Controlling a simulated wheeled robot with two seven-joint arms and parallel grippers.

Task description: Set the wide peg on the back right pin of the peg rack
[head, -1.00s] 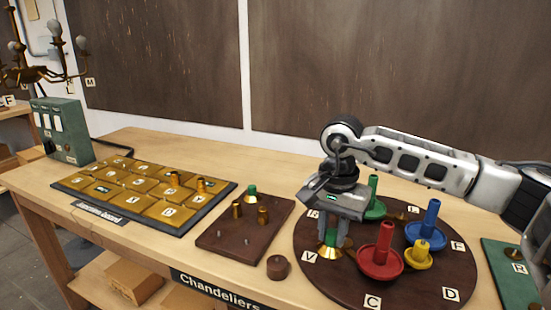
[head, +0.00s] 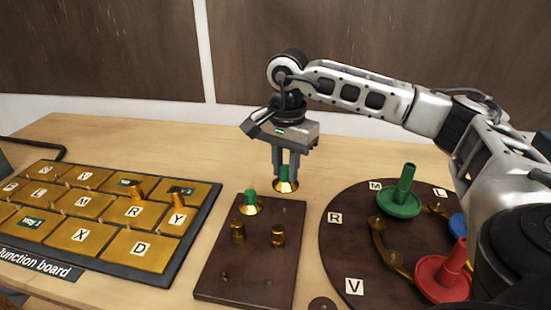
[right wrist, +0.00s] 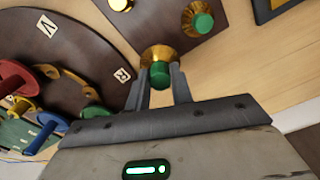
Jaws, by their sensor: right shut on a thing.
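The wide peg (head: 286,183), with a flared brass base and green top, is between the fingers of my right gripper (head: 286,165). The gripper is shut on it and holds it upright near the back right corner of the brown peg rack (head: 255,268). The right wrist view also shows the held peg (right wrist: 160,66) between the fingertips. A similar green-topped peg (head: 250,205) stands at the rack's back left. Two narrower brass pegs (head: 238,231) (head: 278,236) stand in the row in front. I cannot make out the back right pin. My left gripper is not in view.
The junction board (head: 112,215) with brass tiles lies left of the rack. A round brown turntable (head: 350,240) with a green dish peg (head: 400,198) and a red one (head: 443,275) lies to the right. Bare table (head: 200,150) lies behind the rack.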

